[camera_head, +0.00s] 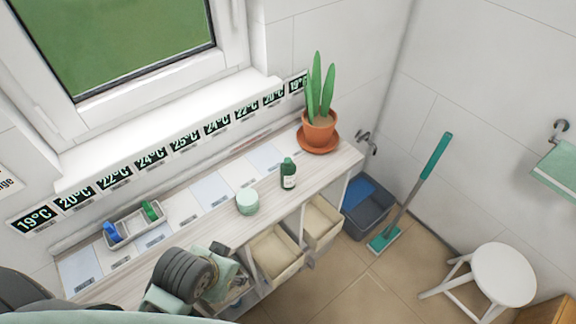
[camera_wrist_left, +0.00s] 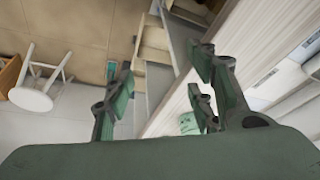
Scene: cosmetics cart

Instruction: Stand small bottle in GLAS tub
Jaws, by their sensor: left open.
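A small dark green bottle (camera_head: 289,176) with a pale label stands upright on the cart's top, near its front edge. Pale open tubs sit below the top: one (camera_head: 277,254) is nearer, another (camera_head: 321,222) further right. No GLAS lettering can be read, so I cannot tell which is the GLAS tub. My left gripper (camera_head: 226,272) is at the cart's near front, left of the nearer tub and well short of the bottle. In the left wrist view the left gripper (camera_wrist_left: 160,82) has its fingers apart and nothing between them. My right gripper is not in view.
A pale green jar (camera_head: 247,201) stands left of the bottle. A potted plant (camera_head: 319,127) stands at the far end. A tray (camera_head: 131,229) with blue and green items lies at the back left. A bucket (camera_head: 368,207), mop (camera_head: 420,187) and stool (camera_head: 503,274) stand on the floor.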

